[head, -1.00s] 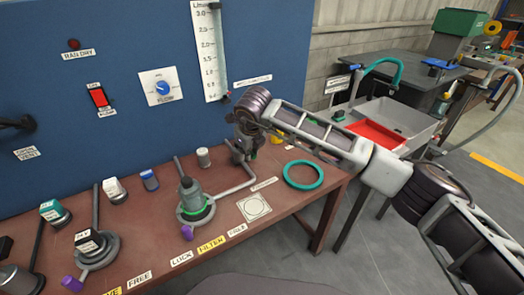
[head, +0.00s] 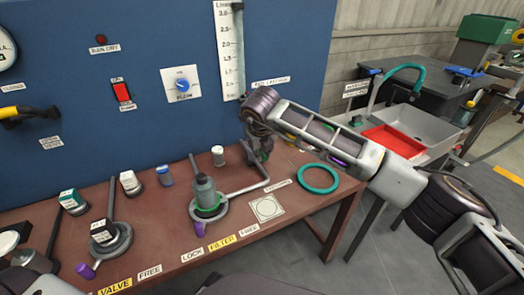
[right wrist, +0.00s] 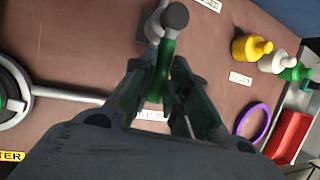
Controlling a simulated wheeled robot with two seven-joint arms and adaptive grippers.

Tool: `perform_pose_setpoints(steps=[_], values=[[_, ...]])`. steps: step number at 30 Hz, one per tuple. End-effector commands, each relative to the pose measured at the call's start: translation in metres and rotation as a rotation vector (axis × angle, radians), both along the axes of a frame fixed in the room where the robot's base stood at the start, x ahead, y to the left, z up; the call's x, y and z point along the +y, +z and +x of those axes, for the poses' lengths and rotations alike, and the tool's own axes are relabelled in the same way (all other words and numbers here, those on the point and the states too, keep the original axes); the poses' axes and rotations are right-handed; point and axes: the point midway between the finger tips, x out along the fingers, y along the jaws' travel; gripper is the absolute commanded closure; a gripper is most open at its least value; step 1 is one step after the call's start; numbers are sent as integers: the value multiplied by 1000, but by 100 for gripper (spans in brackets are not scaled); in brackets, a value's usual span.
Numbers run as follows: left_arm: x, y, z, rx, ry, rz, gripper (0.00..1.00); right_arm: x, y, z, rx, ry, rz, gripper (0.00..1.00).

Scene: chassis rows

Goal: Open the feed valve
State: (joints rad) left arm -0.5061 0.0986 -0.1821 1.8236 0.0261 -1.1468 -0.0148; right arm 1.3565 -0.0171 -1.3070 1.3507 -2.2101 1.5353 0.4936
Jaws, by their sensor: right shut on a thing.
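My right gripper (head: 258,152) is over the back right of the bench, at the end of the grey pipe (head: 248,188) from the filter housing (head: 205,195). In the right wrist view, its fingers are shut on a green handle (right wrist: 163,60) with a grey round end, which looks like the feed valve's handle.
A teal ring (head: 318,178) lies on the bench right of the pipe. A purple ring (right wrist: 252,122), a yellow bottle (right wrist: 252,47) and a red tray (right wrist: 288,138) are beyond the gripper. The blue panel (head: 290,45) stands behind the bench.

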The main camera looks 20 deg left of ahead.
Motion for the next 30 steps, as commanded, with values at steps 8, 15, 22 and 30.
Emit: perform_pose_setpoints(steps=[8,15,22,30], values=[[0,0,0,0,0,0,60,0,0,0,2,-1,0,62],[0,0,0,1,1,0,60,0,0,0,1,0,1,62],[0,0,1,0,1,0,60,-1,5,-2,0,0,0,62],[0,0,0,0,0,0,60,-5,31,-13,-1,0,1,62]])
